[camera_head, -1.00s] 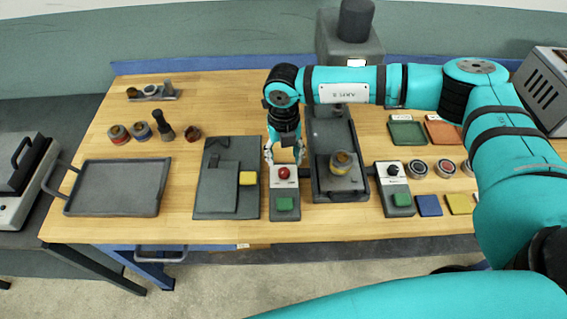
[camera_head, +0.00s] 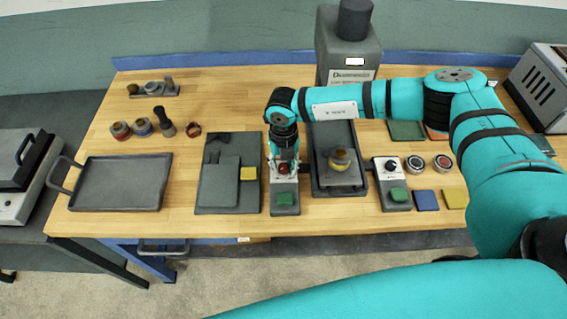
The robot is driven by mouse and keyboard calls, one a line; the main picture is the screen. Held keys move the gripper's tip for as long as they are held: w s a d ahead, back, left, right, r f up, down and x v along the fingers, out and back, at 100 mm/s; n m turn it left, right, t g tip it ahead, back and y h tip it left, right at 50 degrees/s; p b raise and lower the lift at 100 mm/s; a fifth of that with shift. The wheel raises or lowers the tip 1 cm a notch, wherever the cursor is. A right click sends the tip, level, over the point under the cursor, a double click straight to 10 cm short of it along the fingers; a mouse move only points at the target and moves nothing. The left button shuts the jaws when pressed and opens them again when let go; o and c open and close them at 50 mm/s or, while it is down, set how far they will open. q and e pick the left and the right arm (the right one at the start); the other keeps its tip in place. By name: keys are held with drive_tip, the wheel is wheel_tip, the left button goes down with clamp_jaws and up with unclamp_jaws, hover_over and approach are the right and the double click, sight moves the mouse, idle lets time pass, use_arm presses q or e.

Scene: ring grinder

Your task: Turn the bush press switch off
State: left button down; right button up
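A small grey switch box (camera_head: 286,198) stands at the table's front edge. It has a red knob (camera_head: 284,168) at its upper end and a green button (camera_head: 285,199) at its lower end. My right gripper (camera_head: 283,174) points down over the box's upper end. Its fingers stand apart, one on each side of the red knob, and partly hide it. I cannot tell whether they touch it. A second box (camera_head: 391,184) with a black knob and a green button stands further right. No label tells me which is the bush press switch. My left gripper is not in view.
A dark plate with a yellow block (camera_head: 249,174) lies just left of the switch box. A tray-like fixture (camera_head: 322,187) holding a round part stands close on its right. A grey tray (camera_head: 120,184) is at the left. A dark machine (camera_head: 347,50) stands behind.

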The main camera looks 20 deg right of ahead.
clamp_jaws()
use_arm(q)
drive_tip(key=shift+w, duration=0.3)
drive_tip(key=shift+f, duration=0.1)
use_arm(e)
drive_tip(key=shift+w+f+n+b, duration=0.1)
drive_tip(key=shift+f+n+b, duration=0.05)
drive_tip(key=shift+n+b, duration=0.85)
drive_tip(key=n+b, duration=0.8)
drive_tip(key=b, duration=0.2)
drive_tip(key=shift+n, duration=0.3)
use_arm(q)
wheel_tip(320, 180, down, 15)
drive_tip(key=b, duration=0.3)
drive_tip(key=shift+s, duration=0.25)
use_arm(e)
drive_tip(key=shift+r+n, duration=0.25)
drive_tip(key=shift+n, duration=1.45)
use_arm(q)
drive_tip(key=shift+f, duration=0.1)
use_arm(e)
drive_tip(key=o, duration=0.8)
unclamp_jaws()
drive_tip(key=shift+c, duration=0.2)
